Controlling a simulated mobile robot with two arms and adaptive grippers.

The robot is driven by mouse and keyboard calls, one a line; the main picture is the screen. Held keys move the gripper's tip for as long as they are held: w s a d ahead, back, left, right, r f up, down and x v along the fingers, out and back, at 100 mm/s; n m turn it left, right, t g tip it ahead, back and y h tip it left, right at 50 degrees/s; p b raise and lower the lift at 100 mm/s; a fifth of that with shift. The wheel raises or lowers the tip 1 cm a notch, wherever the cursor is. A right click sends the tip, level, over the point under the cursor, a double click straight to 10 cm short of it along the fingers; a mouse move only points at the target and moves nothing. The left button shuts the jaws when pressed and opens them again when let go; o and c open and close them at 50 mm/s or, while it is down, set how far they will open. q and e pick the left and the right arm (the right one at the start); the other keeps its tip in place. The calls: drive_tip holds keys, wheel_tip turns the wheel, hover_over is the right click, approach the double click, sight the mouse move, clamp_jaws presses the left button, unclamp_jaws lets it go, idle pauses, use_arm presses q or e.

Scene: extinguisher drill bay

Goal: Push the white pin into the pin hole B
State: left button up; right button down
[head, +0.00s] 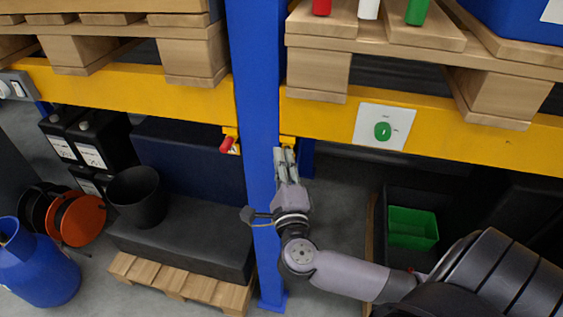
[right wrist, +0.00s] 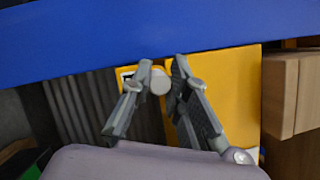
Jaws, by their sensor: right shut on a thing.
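My right gripper (head: 285,150) reaches up to the yellow beam just right of the blue post. It also shows in the right wrist view (right wrist: 162,72), with its fingers shut on the pale round end of the white pin (right wrist: 160,82). Pin hole B is hidden behind the gripper and pin, so I cannot tell how deep the pin sits. A red pin (head: 226,145) is at a yellow bracket left of the post. My left gripper is not in view.
The blue post (head: 255,100) stands close beside the gripper. Yellow beams (head: 470,140) carry wooden pallets above. A white plate with a green control (head: 382,131) is on the right beam. Below are a green bin (head: 412,228) and a black bucket (head: 138,197).

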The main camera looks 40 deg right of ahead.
drive_tip(key=shift+w+d+r, duration=0.1)
drive_tip(key=shift+w+d, duration=0.3)
drive_tip(key=shift+d, duration=0.05)
idle(0.4)
drive_tip(key=c, duration=1.4)
unclamp_jaws()
drive_tip(key=shift+d, duration=0.1)
drive_tip(key=shift+c, duration=0.2)
drive_tip(key=shift+s+f, duration=0.1)
drive_tip(key=shift+f, duration=0.1)
drive_tip(key=v, duration=0.8)
drive_tip(key=shift+s+a, duration=0.3)
